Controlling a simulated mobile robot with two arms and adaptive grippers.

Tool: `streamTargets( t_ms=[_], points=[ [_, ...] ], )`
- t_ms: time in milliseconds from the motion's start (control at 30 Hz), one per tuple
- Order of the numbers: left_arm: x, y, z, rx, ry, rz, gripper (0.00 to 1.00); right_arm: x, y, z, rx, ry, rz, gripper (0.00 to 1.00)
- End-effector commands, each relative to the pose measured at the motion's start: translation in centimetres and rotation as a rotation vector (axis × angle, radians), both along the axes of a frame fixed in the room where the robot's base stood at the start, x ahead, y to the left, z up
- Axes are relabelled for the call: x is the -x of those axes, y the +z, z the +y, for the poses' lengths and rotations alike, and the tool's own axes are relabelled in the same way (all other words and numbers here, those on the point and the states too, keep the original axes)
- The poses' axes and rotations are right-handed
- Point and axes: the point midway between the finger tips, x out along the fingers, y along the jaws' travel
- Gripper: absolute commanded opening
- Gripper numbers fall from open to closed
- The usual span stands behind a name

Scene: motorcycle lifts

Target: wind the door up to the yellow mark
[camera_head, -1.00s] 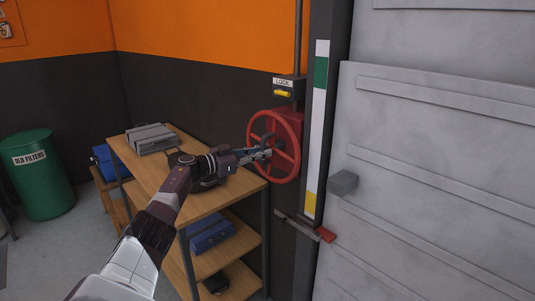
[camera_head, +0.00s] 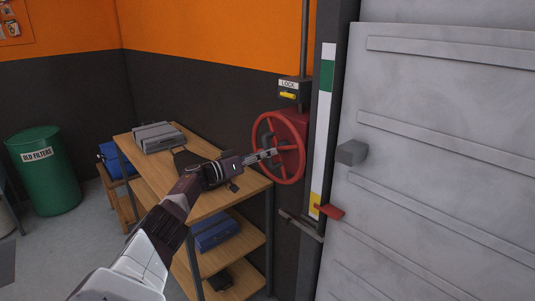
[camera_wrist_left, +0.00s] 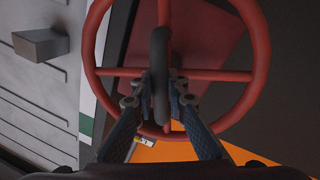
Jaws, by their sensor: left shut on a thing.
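The grey door (camera_head: 440,160) fills the right side of the head view. A red pointer (camera_head: 330,212) on its edge is level with the yellow mark (camera_head: 315,206) on the upright scale (camera_head: 321,135), which has green near its top and white between. A red handwheel (camera_head: 258,130) is mounted left of the scale and also shows in the wrist view (camera_wrist_left: 262,50). My left gripper (camera_head: 272,154) is shut on the wheel's dark grip (camera_wrist_left: 159,75), which stands between the fingers in the wrist view. My right gripper is out of view.
A yellow lock lever (camera_head: 288,96) sits under a LOCK label above the wheel. A wooden shelf unit (camera_head: 205,205) with a grey case (camera_head: 158,137) stands below my left arm. A green bin (camera_head: 45,175) is at the far left. A grey block (camera_head: 352,152) sticks out from the door.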

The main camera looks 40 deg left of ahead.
Motion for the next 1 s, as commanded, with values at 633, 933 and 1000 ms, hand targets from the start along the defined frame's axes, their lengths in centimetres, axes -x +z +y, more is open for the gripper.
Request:
streamTargets(
  t_ms=[633, 933, 1000],
  points=[
    [-0.01, -0.1, -0.04, 0.004, -0.001, 0.002, 0.31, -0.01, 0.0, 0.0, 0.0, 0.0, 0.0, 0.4],
    [0.39, -0.16, 0.17, 0.002, 0.002, 0.001, 0.31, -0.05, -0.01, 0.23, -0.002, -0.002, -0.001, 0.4],
    [0.77, -0.27, 0.34, 0.002, 0.002, 0.003, 0.31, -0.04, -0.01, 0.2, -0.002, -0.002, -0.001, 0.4]
  ],
)
